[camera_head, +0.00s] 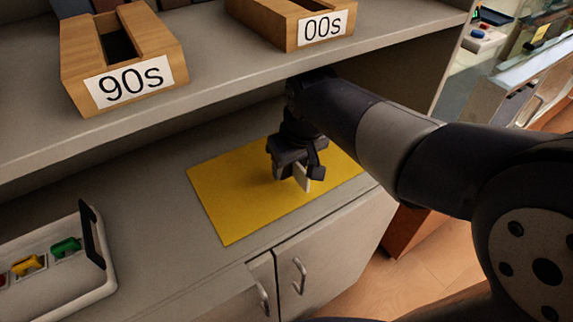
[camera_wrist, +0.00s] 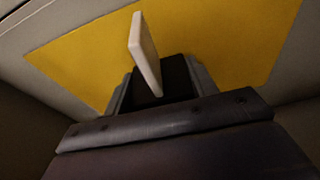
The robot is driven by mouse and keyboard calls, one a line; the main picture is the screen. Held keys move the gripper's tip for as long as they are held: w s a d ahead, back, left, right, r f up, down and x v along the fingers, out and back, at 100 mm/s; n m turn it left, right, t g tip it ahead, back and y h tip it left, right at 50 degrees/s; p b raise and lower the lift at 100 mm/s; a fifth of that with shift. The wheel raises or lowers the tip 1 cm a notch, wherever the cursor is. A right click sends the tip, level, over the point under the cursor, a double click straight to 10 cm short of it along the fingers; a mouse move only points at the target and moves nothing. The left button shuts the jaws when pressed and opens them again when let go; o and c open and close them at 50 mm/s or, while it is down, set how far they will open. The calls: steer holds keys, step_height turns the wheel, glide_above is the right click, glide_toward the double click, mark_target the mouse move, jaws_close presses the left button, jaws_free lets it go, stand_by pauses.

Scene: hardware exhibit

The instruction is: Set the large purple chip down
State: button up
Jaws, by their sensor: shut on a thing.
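My gripper (camera_head: 295,174) is over the yellow mat (camera_head: 225,205), pointing down. It is shut on a thin pale, off-white slab (camera_head: 302,181), which stands on edge between the fingers. In the wrist view the slab (camera_wrist: 146,52) sticks out beyond the jaws, tilted a little, over the yellow mat (camera_wrist: 225,40). No purple shows on the side facing either camera. Whether its lower edge touches the mat or hangs just above it, I cannot tell.
Wooden holders marked 90s (camera_head: 125,85) and 00s (camera_head: 320,27) stand on the shelf (camera_head: 215,75) above. A light tray (camera_head: 108,285) with coloured pieces is at lower left. The mat is bare around my gripper. Cabinet doors (camera_head: 335,250) lie below the counter's front edge.

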mark_target(286, 168)
steer(key=shift+w+a, duration=0.75)
steer(key=shift+w, duration=0.25)
steer(key=shift+f, duration=1.7)
steer(key=shift+f, duration=0.2)
steer(key=o, duration=1)
